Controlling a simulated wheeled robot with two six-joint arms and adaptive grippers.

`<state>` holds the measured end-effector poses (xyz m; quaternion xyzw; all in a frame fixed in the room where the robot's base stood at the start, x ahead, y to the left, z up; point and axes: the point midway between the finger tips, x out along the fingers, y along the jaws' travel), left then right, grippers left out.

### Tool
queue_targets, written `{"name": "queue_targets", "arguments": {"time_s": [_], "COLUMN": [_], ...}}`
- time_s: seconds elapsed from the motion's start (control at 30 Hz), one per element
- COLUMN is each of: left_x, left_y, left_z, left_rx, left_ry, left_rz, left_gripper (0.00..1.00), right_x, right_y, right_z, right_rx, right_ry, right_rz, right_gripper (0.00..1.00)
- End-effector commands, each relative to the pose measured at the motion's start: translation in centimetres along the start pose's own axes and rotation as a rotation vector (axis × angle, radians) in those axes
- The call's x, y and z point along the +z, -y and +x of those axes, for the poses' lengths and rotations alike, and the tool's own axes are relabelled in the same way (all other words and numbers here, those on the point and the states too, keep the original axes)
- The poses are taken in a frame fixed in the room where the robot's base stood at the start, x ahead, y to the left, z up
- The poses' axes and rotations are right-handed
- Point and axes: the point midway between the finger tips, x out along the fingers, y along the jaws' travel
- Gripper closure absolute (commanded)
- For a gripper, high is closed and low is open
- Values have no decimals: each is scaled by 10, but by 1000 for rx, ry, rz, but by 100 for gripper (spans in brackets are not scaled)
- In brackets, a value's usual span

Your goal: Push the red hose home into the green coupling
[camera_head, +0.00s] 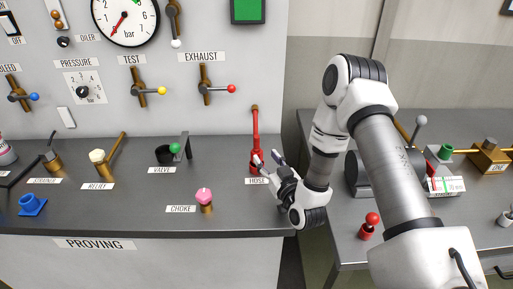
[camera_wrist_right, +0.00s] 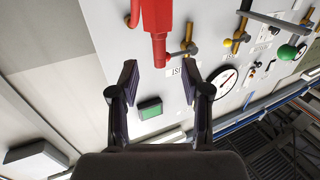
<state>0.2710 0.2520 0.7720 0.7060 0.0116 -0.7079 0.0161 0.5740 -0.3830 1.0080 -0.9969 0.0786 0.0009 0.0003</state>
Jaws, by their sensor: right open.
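The red hose (camera_head: 255,135) stands upright in its stand behind the HOSE label, at the right end of the grey bench. In the right wrist view the red hose (camera_wrist_right: 157,20) shows ahead of the fingers, roughly between their lines. My right gripper (camera_head: 267,158) is open and empty, its fingertips close in front of the hose's lower part; its two fingers also show in the right wrist view (camera_wrist_right: 160,82). A small green part (camera_head: 445,152), possibly the green coupling, sits on the right-hand bench, partly behind my right arm. My left gripper is out of view.
A pink-topped choke knob (camera_head: 204,197) and a green-knobbed valve lever (camera_head: 174,149) stand left of the gripper. A red-knobbed piece (camera_head: 369,226) and a brass block (camera_head: 490,158) are on the right bench. A gap separates the benches. The wall panel rises behind the hose.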

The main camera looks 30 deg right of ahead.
Motion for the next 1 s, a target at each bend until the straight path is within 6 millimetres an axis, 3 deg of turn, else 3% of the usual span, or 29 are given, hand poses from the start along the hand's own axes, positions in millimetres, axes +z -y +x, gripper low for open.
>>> {"name": "queue_targets", "arguments": {"time_s": [0.27,0.5,0.77,0.9,1.0], "left_x": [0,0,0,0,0], "left_y": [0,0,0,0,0], "left_z": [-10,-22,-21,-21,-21], "left_rx": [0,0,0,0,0], "left_ry": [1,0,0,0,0], "left_rz": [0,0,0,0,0], "left_gripper": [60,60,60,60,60], "right_x": [-2,-2,1,1,0], "right_y": [0,0,0,0,0], "right_z": [32,72,78,78,78], "right_rx": [-1,-1,0,0,0], "right_ry": [-2,-1,2,1,1], "right_rz": [-2,-2,0,0,0], "right_gripper": [52,52,52,100,100]}}
